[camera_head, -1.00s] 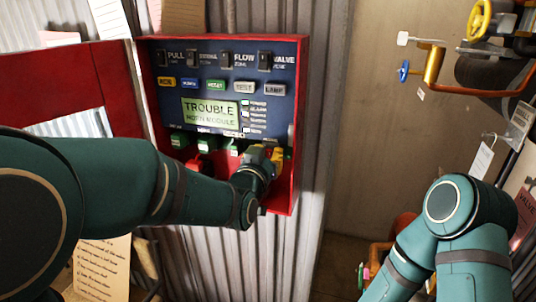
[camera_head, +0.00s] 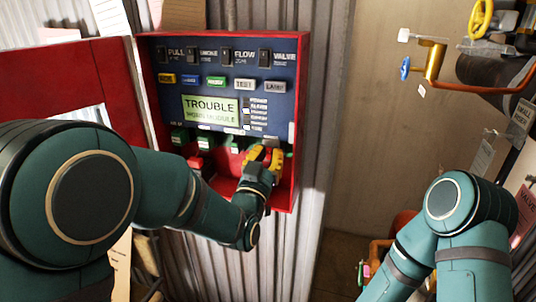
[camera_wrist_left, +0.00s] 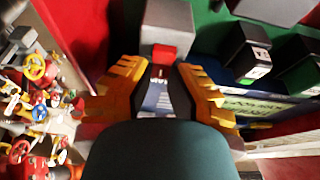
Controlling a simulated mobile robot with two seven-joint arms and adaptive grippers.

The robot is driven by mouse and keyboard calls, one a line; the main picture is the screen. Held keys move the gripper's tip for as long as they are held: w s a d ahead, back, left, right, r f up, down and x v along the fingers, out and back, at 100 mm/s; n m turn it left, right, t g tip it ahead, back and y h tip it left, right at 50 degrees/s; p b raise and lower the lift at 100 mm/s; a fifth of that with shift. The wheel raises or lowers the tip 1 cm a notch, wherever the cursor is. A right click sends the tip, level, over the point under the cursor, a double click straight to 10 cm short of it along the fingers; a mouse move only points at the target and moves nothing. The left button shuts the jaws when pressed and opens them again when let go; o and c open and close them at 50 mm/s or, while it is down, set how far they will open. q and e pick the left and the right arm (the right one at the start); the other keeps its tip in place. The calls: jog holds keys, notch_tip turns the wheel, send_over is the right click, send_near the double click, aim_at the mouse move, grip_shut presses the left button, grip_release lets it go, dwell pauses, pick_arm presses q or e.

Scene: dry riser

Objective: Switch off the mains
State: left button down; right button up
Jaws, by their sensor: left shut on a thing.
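The red alarm panel (camera_head: 297,120) hangs open on the corrugated wall, with a lit screen reading TROUBLE (camera_head: 210,107). Several green and red modules sit in its lower bay. My left gripper (camera_head: 263,156) has its yellow fingers inside this bay at the right end. In the left wrist view the left gripper (camera_wrist_left: 160,88) is shut on a dark switch part with a pale label, below a grey block with a red front (camera_wrist_left: 166,30). I take the held part for the mains switch; its label is unreadable. Its lever position is hidden. My right gripper is out of view.
Black modules (camera_wrist_left: 250,50) stand close beside the fingers in the wrist view. The red door (camera_head: 95,75) stands open at the left. Pipes with a yellow handwheel (camera_head: 481,18) and a blue valve (camera_head: 405,68) are at the right.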

pick_arm(q)
jog(key=shift+r, duration=0.15)
jog(key=c, duration=0.9)
grip_release()
jog(key=shift+w, duration=0.1)
jog(key=shift+o, duration=0.2)
jog(key=v, duration=1.2)
